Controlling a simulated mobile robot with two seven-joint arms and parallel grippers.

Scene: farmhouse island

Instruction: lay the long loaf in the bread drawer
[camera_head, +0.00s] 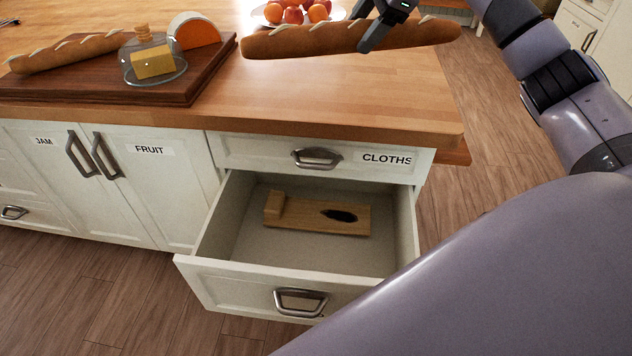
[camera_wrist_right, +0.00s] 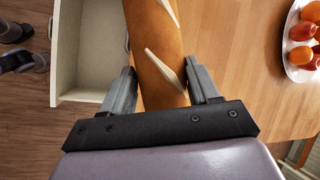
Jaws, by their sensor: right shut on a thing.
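My right gripper (camera_head: 374,38) is shut on a long brown loaf (camera_head: 300,42) with pale slashes, around its middle. The loaf lies crosswise in the head view, over the far right part of the island top. In the right wrist view the loaf (camera_wrist_right: 152,35) runs between the two fingers. The lower drawer (camera_head: 232,278) under the CLOTHS drawer is pulled open; any label on its front is not readable. Inside lies a wooden piece (camera_head: 295,214) with a raised block at one end and a dark slot. My left gripper is not in view.
A dark board (camera_head: 190,88) on the island (camera_head: 330,95) bears a similar loaf (camera_head: 65,52), a glass dome (camera_head: 135,62) over cheese, and an orange-faced round (camera_head: 196,36). A fruit plate (camera_head: 262,18) stands behind the held loaf. The front right of the top is clear.

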